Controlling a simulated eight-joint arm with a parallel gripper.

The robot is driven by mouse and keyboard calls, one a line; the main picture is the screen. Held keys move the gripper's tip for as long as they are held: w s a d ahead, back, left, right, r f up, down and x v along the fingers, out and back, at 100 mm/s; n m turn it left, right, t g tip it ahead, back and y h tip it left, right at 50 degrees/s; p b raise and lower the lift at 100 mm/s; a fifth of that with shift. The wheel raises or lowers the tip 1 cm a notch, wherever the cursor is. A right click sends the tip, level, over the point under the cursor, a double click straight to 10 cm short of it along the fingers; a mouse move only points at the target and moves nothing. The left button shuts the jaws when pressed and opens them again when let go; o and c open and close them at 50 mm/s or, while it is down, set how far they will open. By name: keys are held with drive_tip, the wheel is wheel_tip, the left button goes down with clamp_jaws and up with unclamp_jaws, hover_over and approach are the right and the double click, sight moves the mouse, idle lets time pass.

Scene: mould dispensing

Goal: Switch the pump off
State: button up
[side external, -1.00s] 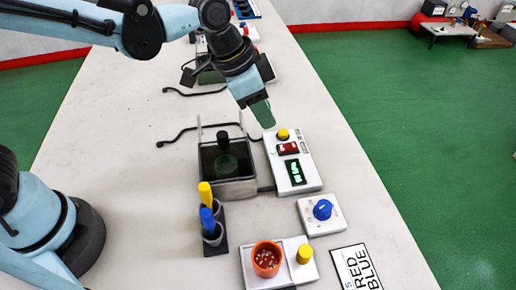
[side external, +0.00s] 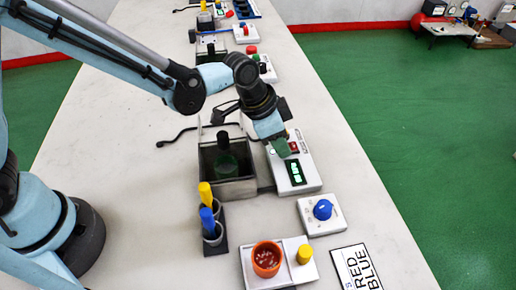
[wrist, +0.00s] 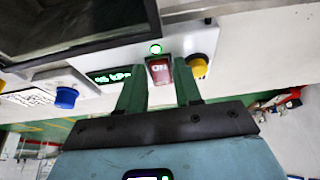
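The pump's control box (side external: 308,180) is white and stands right of a metal tank (side external: 236,188). Its red rocker switch (side external: 294,147) shows beside my fingers in the side view. In the wrist view the red switch (wrist: 160,69) has white lettering, and a green lamp (wrist: 156,49) beside it is lit. The dark display (side external: 296,173) shows green digits. A yellow button (wrist: 198,65) is beyond the switch. My gripper (wrist: 160,88) is open and empty, its green fingertips on either side of the switch in the picture. I cannot tell whether they touch the box.
A blue dial box (side external: 322,212) stands in front of the control box. A holder with yellow and blue pens (side external: 210,215), an orange cup (side external: 267,258) and a yellow knob (side external: 304,253) are nearer the camera.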

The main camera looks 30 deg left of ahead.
clamp_jaws()
drive_tip(key=shift+w+d+r+g+y, duration=0.1)
drive_tip(key=shift+w+d+g+y, duration=0.05)
drive_tip(key=shift+g+y, duration=0.35)
drive_tip(key=shift+w+d+r+g+y, duration=0.1)
drive_tip(key=shift+w+d+g+y, duration=0.05)
drive_tip(key=shift+g+y, duration=0.35)
drive_tip(key=shift+w+d+r+g+y, duration=0.1)
drive_tip(key=shift+w+d+g+y, duration=0.05)
drive_tip(key=shift+g+y, duration=0.45)
unclamp_jaws()
